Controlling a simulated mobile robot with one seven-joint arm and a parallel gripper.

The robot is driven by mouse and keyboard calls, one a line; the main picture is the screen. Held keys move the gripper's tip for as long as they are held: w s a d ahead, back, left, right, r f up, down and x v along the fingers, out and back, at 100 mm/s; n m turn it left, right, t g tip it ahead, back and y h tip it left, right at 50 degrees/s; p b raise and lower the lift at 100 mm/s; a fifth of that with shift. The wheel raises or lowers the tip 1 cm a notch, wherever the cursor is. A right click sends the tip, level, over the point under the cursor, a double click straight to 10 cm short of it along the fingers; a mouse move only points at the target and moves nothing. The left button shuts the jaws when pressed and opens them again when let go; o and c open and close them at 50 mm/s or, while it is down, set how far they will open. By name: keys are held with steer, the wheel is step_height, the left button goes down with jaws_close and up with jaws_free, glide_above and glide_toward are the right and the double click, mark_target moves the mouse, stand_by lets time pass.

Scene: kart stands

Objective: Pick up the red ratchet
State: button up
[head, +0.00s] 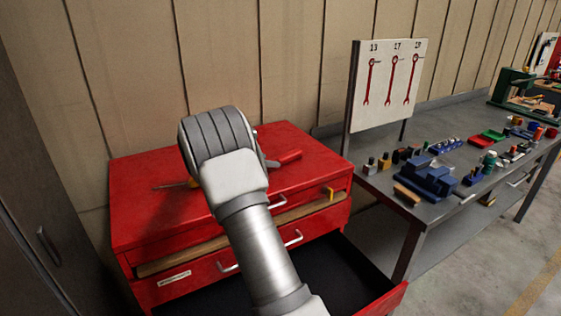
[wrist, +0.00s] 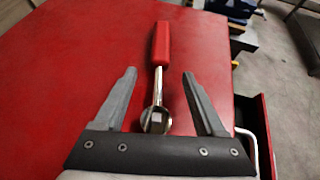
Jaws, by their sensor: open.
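The red ratchet lies on the red top of the tool cabinet (head: 150,215). In the wrist view its red handle (wrist: 161,42) points away from me and its metal shaft and round head run back between my fingers. In the head view only the red handle (head: 290,157) shows clearly, to the right of my wrist. My gripper (wrist: 159,73) is open, with one finger on each side of the ratchet's shaft and a gap on both sides. My arm hides most of the gripper in the head view.
A thin tool with a yellow part (head: 192,183) lies left of my wrist. A lower cabinet drawer (head: 385,303) stands open. A grey workbench (head: 370,185) on the right holds a blue vise (head: 430,182), small parts and a wrench board (head: 390,85).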

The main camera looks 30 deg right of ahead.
mark_target(276, 160)
steer(key=x, duration=0.3)
steer(key=shift+w+d, duration=0.15)
steer(key=shift+d, duration=0.15)
jaws_close()
